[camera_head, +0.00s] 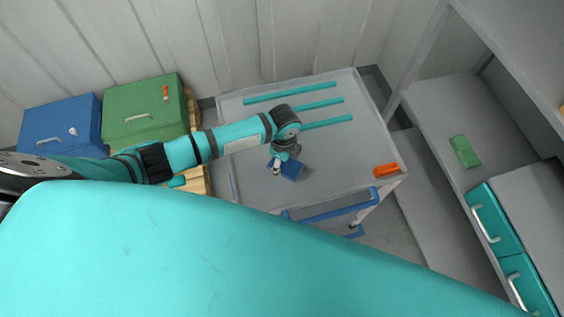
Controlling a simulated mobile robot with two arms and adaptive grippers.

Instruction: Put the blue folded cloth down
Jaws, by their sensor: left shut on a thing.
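The blue folded cloth (293,170) is a small dark blue piece over the grey cart top. My left gripper (279,167) is shut on it, with the arm reaching in from the left across the cart. The cart (340,160) has a pale grey top and a blue handle (332,207) at its front. I cannot tell whether the cloth touches the cart top or hangs just above it. My right gripper is not in view.
Teal strips (318,103) lie along the back of the cart top. An orange object (386,170) is at its right front corner. A blue box (60,125) and a green box (145,108) stand at left. A green folded piece (464,151) lies on the right-hand grey surface.

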